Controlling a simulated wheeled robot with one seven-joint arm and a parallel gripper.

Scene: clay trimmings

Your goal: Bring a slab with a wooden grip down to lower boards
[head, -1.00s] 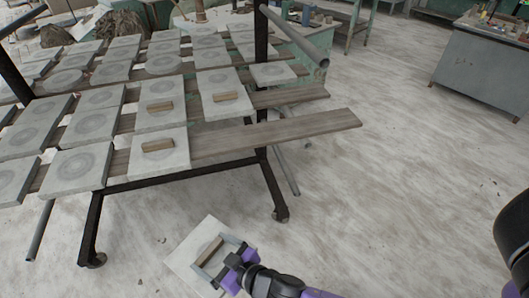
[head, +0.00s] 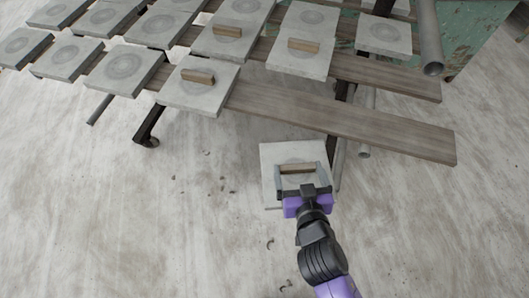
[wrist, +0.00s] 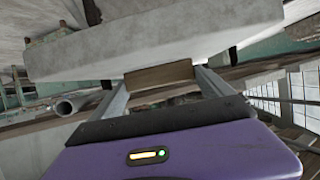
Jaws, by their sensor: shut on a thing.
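My gripper (head: 300,176) is shut on the wooden grip (head: 297,168) of a square grey slab (head: 271,157). In the head view the slab hangs in front of the rack, near the near edge of the plank boards. In the wrist view the slab (wrist: 160,45) fills the upper part, with the wooden grip (wrist: 158,76) between the two fingers. Long wooden boards (head: 350,125) run across the rack and stick out to the right. Slabs with wooden grips stand on them, one at the near board (head: 190,92) and others behind.
Several plain slabs (head: 125,68) cover the rack's left part. The near board's right end is bare. A metal pipe (head: 430,45) and a green cabinet (head: 478,35) stand at the right. Rack legs (head: 150,125) reach the pale floor, which is open in front.

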